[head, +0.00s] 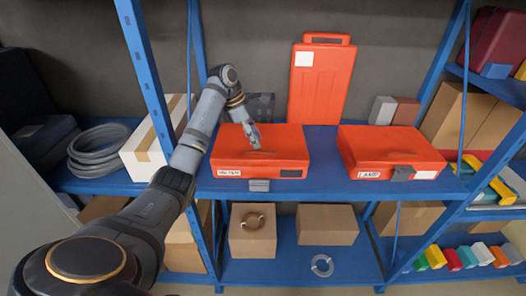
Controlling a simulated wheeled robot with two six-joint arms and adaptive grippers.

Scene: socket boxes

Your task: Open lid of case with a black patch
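An orange case (285,145) lies flat on the blue shelf, left of centre in the head view. Its lid is down. Its front has a white label (229,172) at left, a grey latch (259,185) low in the middle and a black patch (291,173) at right. My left gripper (254,143) is over this case's lid, pointing down, and hides part of the top. Whether it touches the lid, and whether its fingers are open, is unclear. My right gripper is not in view.
A second orange case (390,145), with a white patch (426,174) on its front, lies to the right. A tall orange case (321,85) stands upright behind. A blue upright (148,75) is close to my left arm. A cardboard box (140,153) stands at left.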

